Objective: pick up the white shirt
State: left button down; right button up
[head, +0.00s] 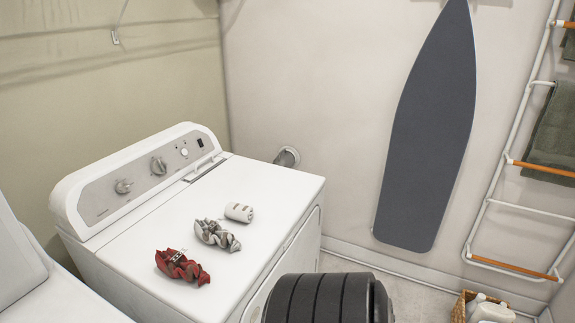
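A crumpled white-and-grey cloth (217,235) lies on top of the white dryer (262,188), in the middle of a row of three items; it may be the white shirt. A small white rolled item (239,212) with faint dark markings lies just behind it to the right, and I cannot tell whether that is cloth. A crumpled red cloth (183,267) with a pale patch lies in front to the left. The three items are apart or nearly so. Neither of my grippers shows in the head view.
A black ribbed rounded part, possibly mine, fills the bottom centre. The dryer's control panel (150,172) rises at the back. A grey ironing board (428,135) hangs on the wall. A ladder rack (512,161) with towels and a wicker basket (459,306) with bottles stand right.

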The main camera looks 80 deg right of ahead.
aim_at(210, 231)
jog(key=z, duration=1.85)
